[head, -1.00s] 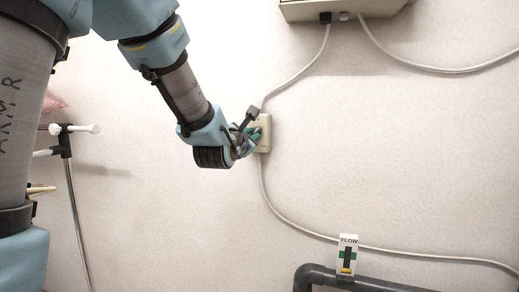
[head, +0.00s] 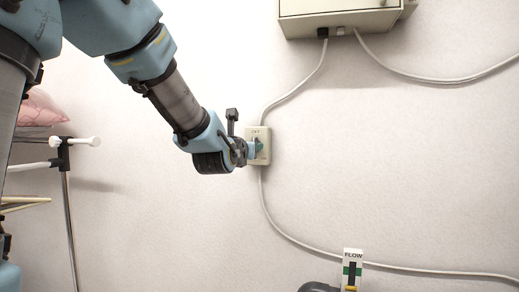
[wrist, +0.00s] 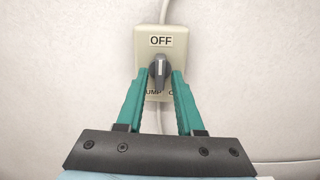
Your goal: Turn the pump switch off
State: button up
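The pump switch is a cream wall box (head: 264,133) with a dark grey knob (wrist: 159,72). In the wrist view the knob's light mark points up at the OFF label (wrist: 162,41). My gripper (wrist: 160,76) has its teal fingertips on either side of the knob and appears shut on it. In the head view my gripper (head: 254,149) reaches the box from the left and hides part of its face. The lettering at the bottom of the box is partly covered by the fingers.
A larger cream box (head: 340,18) hangs above, with a grey cable (head: 292,87) running down to the switch. A FLOW indicator (head: 352,270) is at the lower right. A metal stand (head: 68,190) is at the left. The wall between is bare.

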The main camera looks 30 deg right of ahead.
jog(key=shift+s, duration=0.1)
jog(key=p+v, duration=0.4)
jog(key=v, duration=0.2)
jog(key=shift+p, duration=0.35)
